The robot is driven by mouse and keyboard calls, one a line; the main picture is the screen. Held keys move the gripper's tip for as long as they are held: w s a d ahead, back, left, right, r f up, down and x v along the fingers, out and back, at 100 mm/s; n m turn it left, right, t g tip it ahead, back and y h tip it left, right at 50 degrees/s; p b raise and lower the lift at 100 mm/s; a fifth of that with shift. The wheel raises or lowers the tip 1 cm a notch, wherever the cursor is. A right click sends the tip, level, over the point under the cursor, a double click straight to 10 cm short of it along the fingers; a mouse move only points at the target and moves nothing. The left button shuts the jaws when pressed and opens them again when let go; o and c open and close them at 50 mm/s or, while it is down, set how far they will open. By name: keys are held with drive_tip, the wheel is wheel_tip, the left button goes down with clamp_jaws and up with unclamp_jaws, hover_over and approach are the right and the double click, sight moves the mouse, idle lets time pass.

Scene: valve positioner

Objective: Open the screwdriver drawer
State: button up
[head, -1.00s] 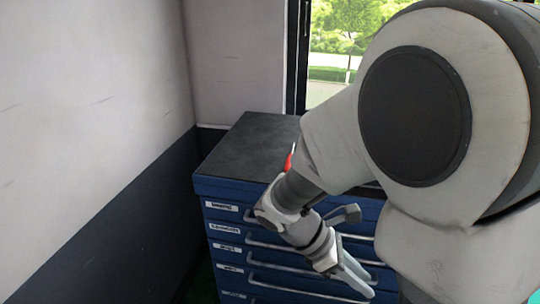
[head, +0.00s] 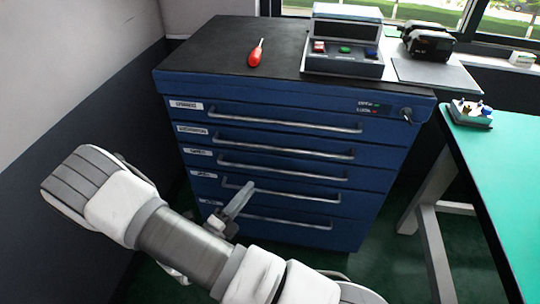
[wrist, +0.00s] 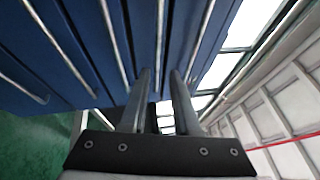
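A blue cabinet (head: 300,92) has a stack of drawers with silver bar handles, and all look shut. The second drawer down has a label (head: 190,129) that seems to read screwdriver, though it is small; its handle (head: 280,149) shows whole. My gripper (head: 247,188) is in front of the cabinet's lower left part in the head view. In the wrist view its two fingers (wrist: 161,74) are apart, with what looks like the second drawer's handle (wrist: 160,35) lined up between them. I cannot tell whether they touch it.
A red screwdriver (head: 256,54) and a box with coloured buttons (head: 344,45) are on the cabinet's black top. A green-topped table (head: 500,165) stands to the right. A wall (head: 75,100) is on the left. Green floor (head: 400,272) is free before the cabinet.

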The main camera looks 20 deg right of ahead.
sight(279, 149)
drive_tip(key=shift+n, duration=0.4)
drive_tip(key=b+x, duration=0.1)
drive_tip(key=x, duration=0.4)
drive_tip(key=b+x, duration=0.1)
drive_tip(key=x, duration=0.5)
drive_tip(key=w+b+x, duration=0.1)
drive_tip(key=x, duration=0.5)
drive_tip(key=shift+a+f, duration=0.25)
drive_tip(key=shift+f, duration=0.1)
clamp_jaws()
